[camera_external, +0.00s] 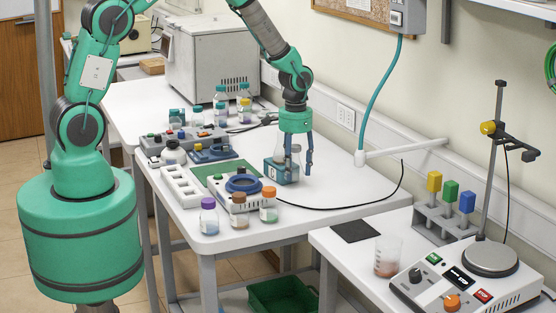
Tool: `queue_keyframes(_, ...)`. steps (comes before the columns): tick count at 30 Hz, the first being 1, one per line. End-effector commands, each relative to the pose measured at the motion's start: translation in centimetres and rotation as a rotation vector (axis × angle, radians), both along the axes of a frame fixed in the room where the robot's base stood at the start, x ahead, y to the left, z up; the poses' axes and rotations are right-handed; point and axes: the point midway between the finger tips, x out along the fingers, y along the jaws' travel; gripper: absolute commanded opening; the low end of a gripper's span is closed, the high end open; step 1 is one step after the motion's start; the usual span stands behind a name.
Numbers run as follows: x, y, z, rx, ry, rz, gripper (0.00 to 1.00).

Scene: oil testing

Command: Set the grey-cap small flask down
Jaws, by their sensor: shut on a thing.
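My gripper (296,163) points down over the middle of the white table. It is shut on a small clear flask (294,154), which is largely hidden by the fingers. The grey cap cannot be made out behind the gripper. A teal holder (281,174) with clear glass in it stands just left of and below the fingers. I cannot tell whether the held flask touches the holder or the table.
Bottles with purple (209,217), brown (238,210) and orange (268,206) caps stand near the front edge. A white tray (181,186) and a device with a blue ring (242,185) stand left. The white table (335,185) is clear to the right, except for a black cable.

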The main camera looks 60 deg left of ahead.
Motion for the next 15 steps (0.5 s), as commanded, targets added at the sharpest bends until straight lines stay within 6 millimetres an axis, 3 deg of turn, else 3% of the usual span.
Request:
queue_keyframes(6, -0.1, -0.2, 2.1, 0.0, 0.0, 0.049, 0.22)
queue_keyframes(15, -0.2, -0.2, 2.4, 0.0, 0.002, 0.06, 0.22)
